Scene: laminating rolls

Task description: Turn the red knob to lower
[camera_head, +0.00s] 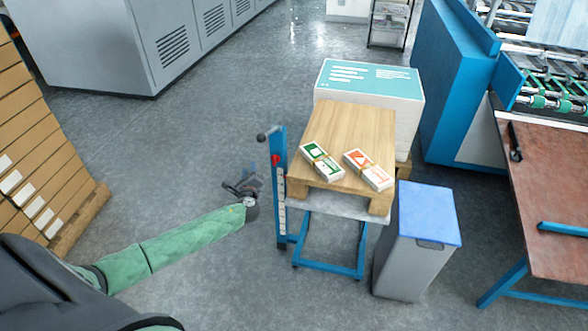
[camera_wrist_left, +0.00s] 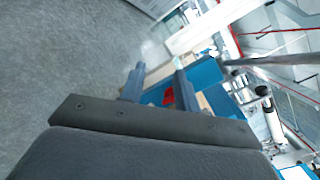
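The red knob (camera_head: 275,160) is on the blue upright post (camera_head: 280,200) at the left side of a blue lift table. In the left wrist view the red knob (camera_wrist_left: 168,97) shows between my two fingers, beyond them. My left gripper (camera_head: 243,185) is left of the post and apart from the knob. In the left wrist view the fingers of my left gripper (camera_wrist_left: 159,74) stand apart with nothing between their tips. My right gripper is not in view.
A wooden board (camera_head: 350,135) on the lift table bears two banded stacks of cards. A grey bin with a blue lid (camera_head: 430,212) stands to its right. A lever with a dark ball (camera_head: 261,137) juts from the post top. The floor (camera_head: 190,140) left of the post is clear.

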